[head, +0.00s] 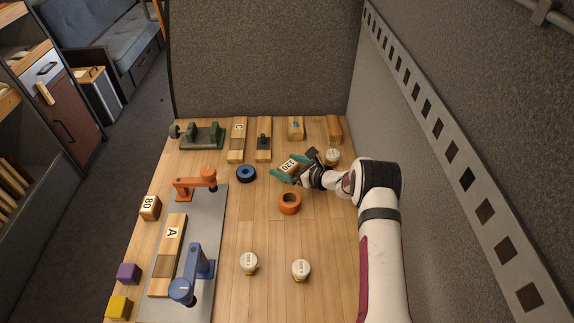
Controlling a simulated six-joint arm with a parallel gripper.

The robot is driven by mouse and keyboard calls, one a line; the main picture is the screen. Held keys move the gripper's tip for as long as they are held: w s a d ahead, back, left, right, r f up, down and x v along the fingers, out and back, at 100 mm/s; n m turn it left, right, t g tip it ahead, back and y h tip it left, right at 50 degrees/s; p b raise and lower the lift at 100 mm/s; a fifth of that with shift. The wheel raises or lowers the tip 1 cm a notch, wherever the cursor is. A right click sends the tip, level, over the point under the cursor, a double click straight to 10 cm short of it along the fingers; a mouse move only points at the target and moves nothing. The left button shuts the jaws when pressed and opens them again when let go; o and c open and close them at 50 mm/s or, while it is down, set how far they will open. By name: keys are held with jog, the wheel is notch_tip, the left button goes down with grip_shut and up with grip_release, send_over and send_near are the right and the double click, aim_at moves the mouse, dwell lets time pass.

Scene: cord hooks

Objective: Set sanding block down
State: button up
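A wooden sanding block marked 120 (289,166) sits between the teal fingers of my gripper (287,169), right of the middle of the bench. The gripper appears shut on it, with a finger on either side. The block is turned at an angle. I cannot tell whether its underside touches the bench. A second block, marked 80 (150,207), stands at the bench's left edge.
An orange ring (290,203) lies just below my gripper and a blue ring (246,174) to its left. A round white-topped piece (332,157) stands close on the right. Clamps and board A (168,250) occupy the left.

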jog(key=shift+r, duration=0.2)
jog(key=v, duration=0.7)
jog(key=shift+s+d+r, duration=0.15)
jog(key=s+a+r+n+g, duration=0.4)
jog(key=s+r+n, duration=0.2)
jog(key=s+r, duration=0.3)
jog(key=s+a+r+n+g, duration=0.3)
jog(key=s+a+r+n, duration=0.25)
jog(key=s+r, duration=0.3)
jog(key=s+d+n+g+h, duration=0.1)
jog(key=s+d+n+h, duration=0.3)
jog(key=s, duration=0.9)
jog(key=s+d+n+g+h, duration=0.1)
jog(key=s+d+n+h, duration=0.2)
jog(key=s, duration=1)
jog(key=d+n, duration=0.2)
jog(key=n, duration=0.1)
jog(key=shift+d+g+h, duration=0.3)
jog(key=shift+g+h, duration=0.1)
